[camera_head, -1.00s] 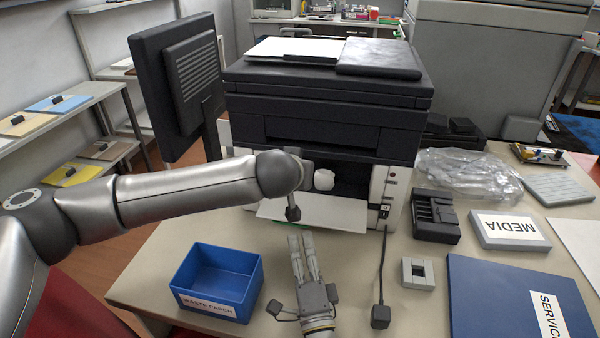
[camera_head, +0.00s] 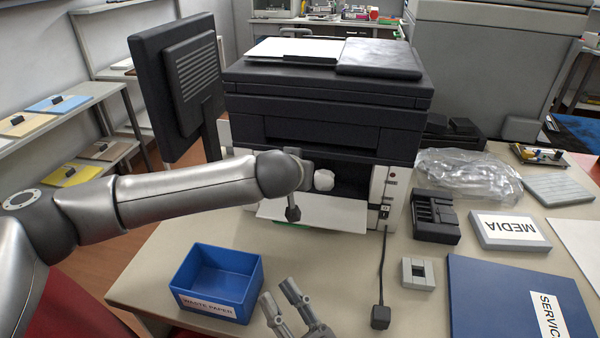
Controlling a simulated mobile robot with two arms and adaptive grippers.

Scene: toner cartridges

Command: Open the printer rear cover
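The printer (camera_head: 330,95) stands on the table with a black upper body and white lower sides. A white flap (camera_head: 325,213) is folded down in front of a dark opening low on the side facing me. A white rounded thing (camera_head: 323,180) shows at the opening. My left arm reaches in from the left, and its gripper (camera_head: 294,213) is at the flap, mostly hidden behind the arm; its finger state is unclear. My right gripper (camera_head: 278,292) is low in front of the printer, apart from it, with two fingers spread and nothing between them.
A blue waste paper bin (camera_head: 246,305) stands just left of my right gripper. A cable with a black plug (camera_head: 380,317) lies to its right. A small grey block (camera_head: 418,273), a black holder (camera_head: 435,216) and a blue service folder (camera_head: 490,300) are further right. A monitor (camera_head: 178,85) stands left.

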